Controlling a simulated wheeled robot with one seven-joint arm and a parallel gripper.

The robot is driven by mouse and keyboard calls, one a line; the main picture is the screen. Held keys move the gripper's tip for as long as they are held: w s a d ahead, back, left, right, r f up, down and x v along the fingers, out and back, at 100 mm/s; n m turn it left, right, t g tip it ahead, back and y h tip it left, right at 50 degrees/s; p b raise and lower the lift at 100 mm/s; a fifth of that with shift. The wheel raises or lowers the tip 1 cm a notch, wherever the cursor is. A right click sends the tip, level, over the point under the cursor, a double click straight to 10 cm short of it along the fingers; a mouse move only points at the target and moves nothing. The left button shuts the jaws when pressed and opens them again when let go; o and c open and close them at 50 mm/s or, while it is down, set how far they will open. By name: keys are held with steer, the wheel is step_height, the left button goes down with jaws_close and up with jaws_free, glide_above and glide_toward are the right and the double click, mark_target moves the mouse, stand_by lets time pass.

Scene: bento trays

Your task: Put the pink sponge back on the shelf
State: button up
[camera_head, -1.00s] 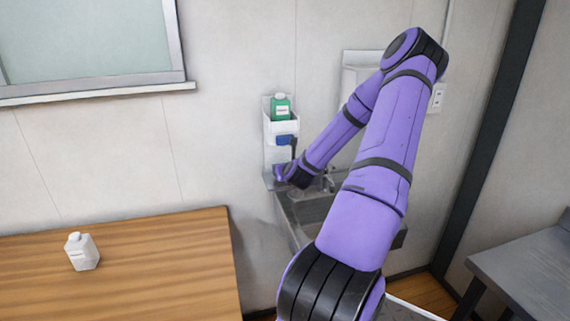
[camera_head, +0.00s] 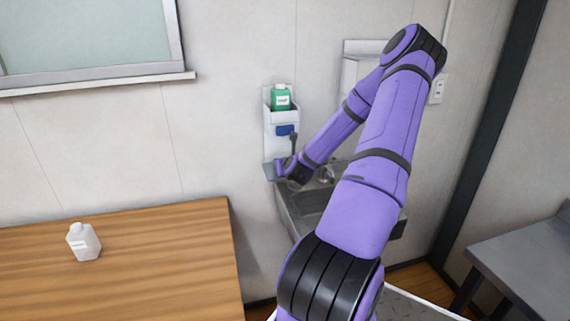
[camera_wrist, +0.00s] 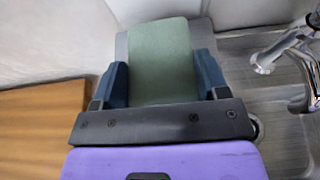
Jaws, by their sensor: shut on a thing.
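My gripper (camera_wrist: 161,82) is shut on a flat green slab (camera_wrist: 160,55), with a dark blue finger on each side of it. No pink shows on the slab, and its underside is hidden. A grey flat surface (camera_wrist: 121,46) shows behind it, which may be the lower shelf. In the head view, the white wall shelf (camera_head: 270,140) is behind my gripper (camera_head: 283,166). My gripper is at the level of its grey lower ledge (camera_head: 269,172). The held slab cannot be made out in the head view.
A green bottle (camera_head: 281,98) stands in the shelf's upper compartment, with a blue item (camera_head: 285,130) below it. A metal sink (camera_head: 311,202) with a tap (camera_wrist: 284,45) is right of the ledge. A wooden table (camera_head: 150,265) with a white bottle (camera_head: 84,242) is at left.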

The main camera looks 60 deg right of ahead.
steer(key=shift+f, duration=0.35)
steer(key=o, duration=1)
steer(key=shift+o, duration=0.2)
steer(key=v, duration=1.1)
steer(key=shift+d, duration=0.1)
